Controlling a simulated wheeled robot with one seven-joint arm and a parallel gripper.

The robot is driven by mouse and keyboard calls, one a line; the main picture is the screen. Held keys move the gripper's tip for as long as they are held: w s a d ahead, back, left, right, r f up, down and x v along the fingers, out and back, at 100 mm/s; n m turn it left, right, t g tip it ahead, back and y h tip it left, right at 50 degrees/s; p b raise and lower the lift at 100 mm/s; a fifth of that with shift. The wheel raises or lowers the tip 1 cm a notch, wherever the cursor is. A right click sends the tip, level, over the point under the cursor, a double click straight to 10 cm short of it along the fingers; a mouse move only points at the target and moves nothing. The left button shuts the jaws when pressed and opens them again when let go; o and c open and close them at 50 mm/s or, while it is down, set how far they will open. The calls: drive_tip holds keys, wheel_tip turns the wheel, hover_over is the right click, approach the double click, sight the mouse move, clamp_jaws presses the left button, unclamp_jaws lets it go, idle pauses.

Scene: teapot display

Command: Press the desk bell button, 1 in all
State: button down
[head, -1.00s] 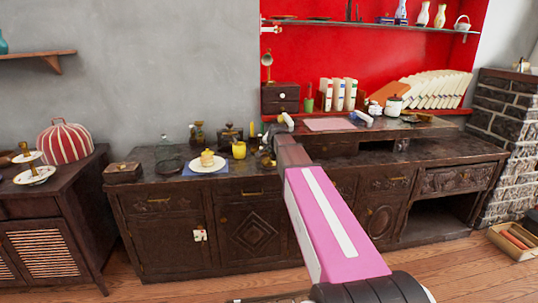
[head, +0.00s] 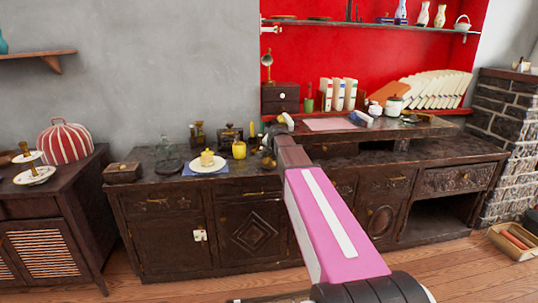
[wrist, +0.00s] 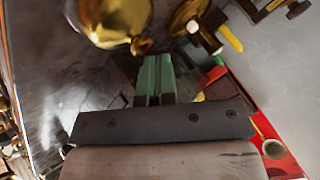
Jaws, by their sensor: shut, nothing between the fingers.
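A shiny golden dome (wrist: 108,20), which looks like the desk bell, is at the top of the wrist view, partly cut off by the frame edge. A small golden knob (wrist: 142,45) shows at its lower right, close to the fingertips. My gripper (wrist: 155,62) has green fingers held together with nothing between them. I cannot tell whether they touch the knob. In the head view, a small brass-coloured thing (head: 267,162) shows beside the end of my arm; the fingers are hidden there.
The dark sideboard (head: 140,185) holds a plate with a yellow pot (head: 207,159), a yellow cup (head: 239,150) and a glass dome (head: 166,150). A small drawer box (head: 280,98) and a raised shelf stand behind my arm. A yellow candle-like stick (wrist: 230,38) is near the fingers.

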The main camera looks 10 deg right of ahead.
drive_tip(key=shift+r, duration=1)
wheel_tip(320, 180, up, 5)
drive_tip(key=shift+r, duration=0.1)
idle(0.3)
idle(0.4)
drive_tip(key=s+f+n+g, duration=0.4)
drive_tip(key=s+f, duration=1.1)
drive_tip(key=s, duration=0.3)
drive_tip(key=s+f+n+g+h, duration=0.1)
drive_tip(key=s+f+n+g, duration=0.2)
drive_tip(key=s+f, duration=1.1)
drive_tip(key=s+g, duration=0.2)
drive_tip(key=s, duration=0.3)
drive_tip(key=shift+a+f+n, duration=0.3)
drive_tip(key=shift+f+n, duration=0.05)
drive_tip(key=shift+n, duration=0.05)
